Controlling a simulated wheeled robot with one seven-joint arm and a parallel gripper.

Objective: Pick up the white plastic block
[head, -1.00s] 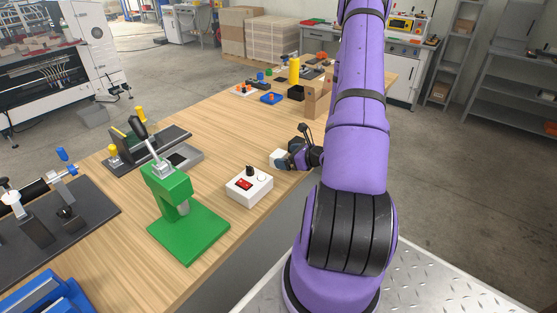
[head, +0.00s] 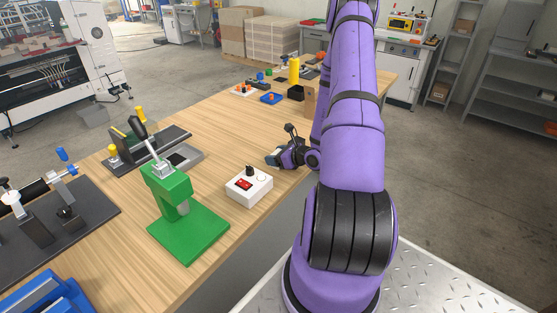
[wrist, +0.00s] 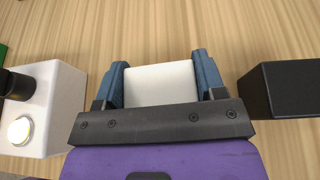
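The white plastic block (wrist: 160,84) lies between the two blue fingers of my gripper (wrist: 160,68) in the wrist view. The block nearly fills the space between them, and its near end is hidden by the dark gripper bar. Whether the fingers press on its sides I cannot tell. In the head view my gripper (head: 273,159) is low at the table's right edge, beyond the white switch box. It covers most or all of the block there.
The white switch box (head: 249,186) stands close by and shows at the left of the wrist view (wrist: 45,105). A black block-like object (wrist: 284,90) is close on the right. A green press (head: 188,220) stands nearer on the wooden table (head: 215,128).

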